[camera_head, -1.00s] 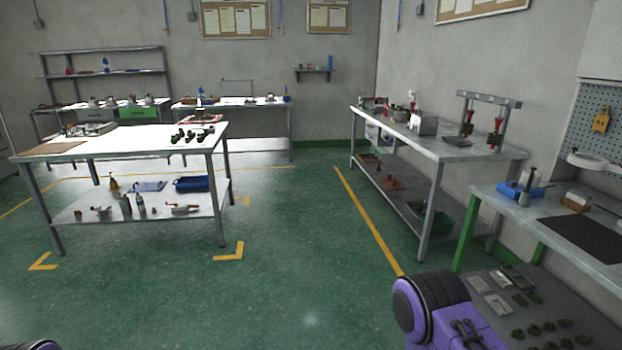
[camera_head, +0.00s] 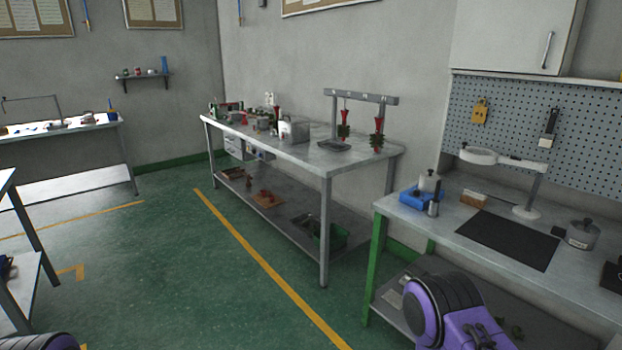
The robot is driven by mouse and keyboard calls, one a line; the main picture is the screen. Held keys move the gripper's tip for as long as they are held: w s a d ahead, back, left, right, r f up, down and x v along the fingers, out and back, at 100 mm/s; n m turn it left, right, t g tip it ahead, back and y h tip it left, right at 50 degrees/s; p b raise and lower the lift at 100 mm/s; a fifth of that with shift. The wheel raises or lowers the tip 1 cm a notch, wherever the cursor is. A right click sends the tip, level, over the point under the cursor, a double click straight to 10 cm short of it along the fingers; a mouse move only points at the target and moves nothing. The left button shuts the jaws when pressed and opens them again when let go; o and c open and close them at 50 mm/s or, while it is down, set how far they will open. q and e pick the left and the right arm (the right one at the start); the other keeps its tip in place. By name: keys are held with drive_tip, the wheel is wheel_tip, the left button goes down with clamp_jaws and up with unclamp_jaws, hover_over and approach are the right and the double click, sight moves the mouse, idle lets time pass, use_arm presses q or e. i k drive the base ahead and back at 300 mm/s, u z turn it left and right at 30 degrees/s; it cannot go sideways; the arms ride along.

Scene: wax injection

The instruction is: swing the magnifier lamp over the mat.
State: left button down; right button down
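The white magnifier lamp (camera_head: 481,156) stands on the right-hand workbench on a round base (camera_head: 526,212) with a grey post. Its ring head points left from the post, above the back of the bench, behind the mat's far edge in the picture. The black mat (camera_head: 507,240) lies flat on the bench, left of and in front of the lamp base. My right arm shows as a purple and black link at the lower right, in front of the bench. A dark piece of my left arm shows at the lower left corner. Neither gripper is in view.
On the same bench are a blue item (camera_head: 418,197), a small brown box (camera_head: 474,199) and a grey pot (camera_head: 582,234). A metal table (camera_head: 310,155) with wax tools stands to its left. Green floor (camera_head: 190,265) in front is clear.

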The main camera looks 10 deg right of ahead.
sight(479, 156)
drive_tip(key=z, duration=0.95)
drive_tip(key=i, duration=1.05)
drive_tip(key=z, duration=0.95)
